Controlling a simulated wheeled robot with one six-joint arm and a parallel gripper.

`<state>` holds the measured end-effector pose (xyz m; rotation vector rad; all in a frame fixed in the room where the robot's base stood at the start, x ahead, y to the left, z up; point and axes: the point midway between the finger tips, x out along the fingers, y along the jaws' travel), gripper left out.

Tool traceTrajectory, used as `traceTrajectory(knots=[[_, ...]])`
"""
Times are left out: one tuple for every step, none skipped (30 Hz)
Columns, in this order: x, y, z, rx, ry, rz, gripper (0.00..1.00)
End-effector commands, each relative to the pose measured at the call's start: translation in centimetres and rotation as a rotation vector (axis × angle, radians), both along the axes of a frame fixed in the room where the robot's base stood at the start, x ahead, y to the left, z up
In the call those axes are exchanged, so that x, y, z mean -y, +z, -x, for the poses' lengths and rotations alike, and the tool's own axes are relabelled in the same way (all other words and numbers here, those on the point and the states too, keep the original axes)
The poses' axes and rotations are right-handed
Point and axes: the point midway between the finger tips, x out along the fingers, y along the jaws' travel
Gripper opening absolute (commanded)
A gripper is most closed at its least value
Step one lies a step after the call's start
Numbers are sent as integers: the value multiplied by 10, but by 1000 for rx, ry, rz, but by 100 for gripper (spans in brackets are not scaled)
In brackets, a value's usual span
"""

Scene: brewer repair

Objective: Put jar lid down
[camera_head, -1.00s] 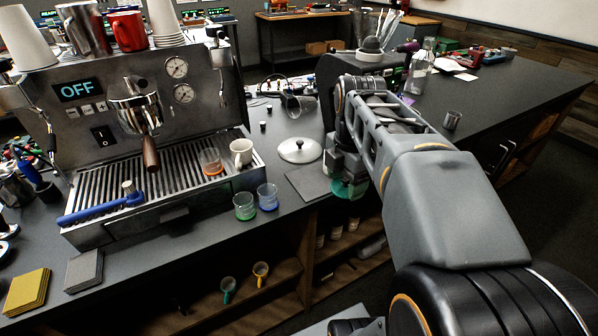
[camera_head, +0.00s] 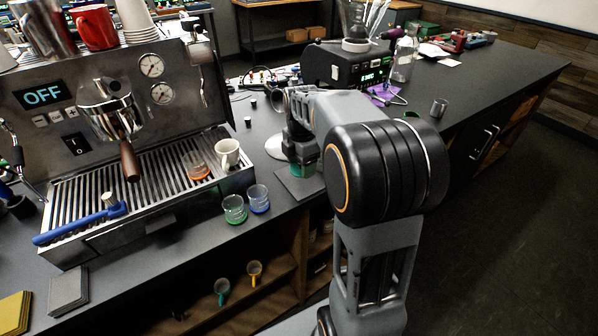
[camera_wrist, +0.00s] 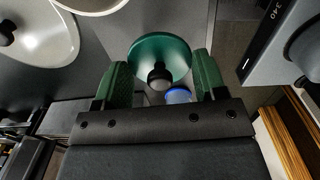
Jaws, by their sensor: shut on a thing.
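The jar lid, a green disc with a dark knob (camera_wrist: 160,58), sits between the green fingers of my gripper (camera_wrist: 160,82) in the wrist view. The fingers are shut on it, with the knob towards the wrist camera. In the head view my gripper (camera_head: 304,168) is low over the right part of a dark grey mat (camera_head: 292,190) on the counter. The arm hides most of the held lid there, and I cannot tell whether it touches the mat.
A green glass (camera_head: 234,209) and a blue glass (camera_head: 259,198) stand left of the mat. The espresso machine (camera_head: 75,130) fills the left, with a white cup (camera_head: 228,153) on its tray. A black device (camera_head: 345,66) stands behind.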

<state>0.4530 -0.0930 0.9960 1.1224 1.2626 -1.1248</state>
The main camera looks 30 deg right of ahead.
Motion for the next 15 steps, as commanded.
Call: traceTrajectory(knots=[[0,-2,-2,0,0,0,43],[0,-2,-2,0,-1,0,43],[0,-4,-3,-1,-1,0,43],[0,-6,-4,-2,-1,-1,43],[0,-8,-6,-3,-1,-1,43],[0,-12,-9,-3,-1,-1,43],[0,-16,-12,-3,-1,-1,43],[0,-21,-11,-4,-2,-1,43],[0,-27,-11,-3,-2,-1,43],[1,-31,-11,-2,-2,-1,43],[1,-34,-10,-3,-2,-1,43],[1,-38,-10,-2,-2,-1,43],[1,-40,-10,-1,-2,0,43],[1,-41,-10,-1,-2,0,43],[1,-43,-10,-1,-2,0,43]])
